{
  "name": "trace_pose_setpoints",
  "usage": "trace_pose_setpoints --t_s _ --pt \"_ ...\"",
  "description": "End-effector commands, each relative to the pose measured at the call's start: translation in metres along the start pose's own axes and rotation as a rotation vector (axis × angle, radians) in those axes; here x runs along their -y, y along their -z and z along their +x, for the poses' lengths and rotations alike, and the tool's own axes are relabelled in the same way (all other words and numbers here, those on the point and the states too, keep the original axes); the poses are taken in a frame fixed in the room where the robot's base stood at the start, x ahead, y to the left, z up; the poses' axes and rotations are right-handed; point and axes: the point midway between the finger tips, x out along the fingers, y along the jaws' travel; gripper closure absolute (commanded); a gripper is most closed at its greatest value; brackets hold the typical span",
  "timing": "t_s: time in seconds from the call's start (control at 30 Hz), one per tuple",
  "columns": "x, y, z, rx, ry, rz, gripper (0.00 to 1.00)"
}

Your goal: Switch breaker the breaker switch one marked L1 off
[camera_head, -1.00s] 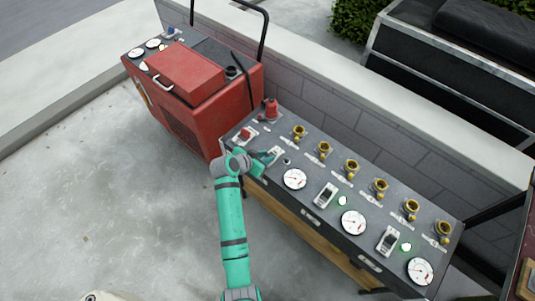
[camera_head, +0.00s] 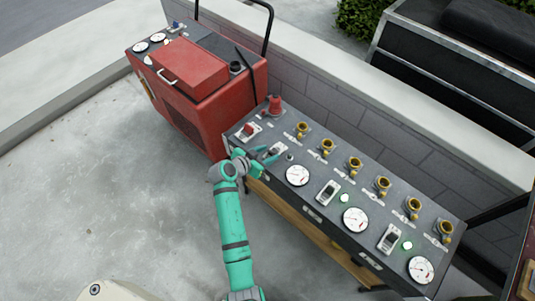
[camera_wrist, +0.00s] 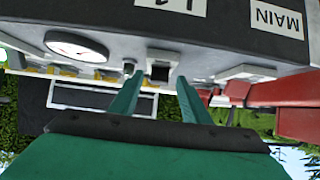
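The L1 breaker switch (camera_head: 275,151) is on a white plate on the panel's top, left of the first gauge. In the upside-down wrist view, its dark switch block (camera_wrist: 160,73) lies beyond and between my fingertips, under the L1 label (camera_wrist: 183,5). My gripper (camera_head: 265,153) is at the panel's front edge, just beside this switch. In the wrist view my gripper (camera_wrist: 157,84) has its two green fingers apart, with nothing held between them. I cannot tell whether a finger touches the switch. The small lamp (camera_head: 289,157) beside L1 shows no green glow.
Gauges and yellow sockets (camera_head: 355,164) line the panel. A red switch (camera_head: 248,129) stands left of L1, near the MAIN label (camera_wrist: 276,18). A red generator (camera_head: 190,80) stands left.

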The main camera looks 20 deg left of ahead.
Motion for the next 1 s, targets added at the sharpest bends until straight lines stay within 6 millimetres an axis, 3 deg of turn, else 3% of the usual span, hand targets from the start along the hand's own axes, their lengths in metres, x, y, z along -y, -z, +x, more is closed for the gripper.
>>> trace_pose_setpoints --t_s 0.37,0.8,1.0 --pt "0.000 -0.001 -0.007 0.001 0.000 -0.002 0.58" --pt "-0.001 -0.001 -0.083 0.000 0.001 -0.001 0.58" --pt "0.000 -0.001 -0.103 0.001 0.000 -0.001 0.58"
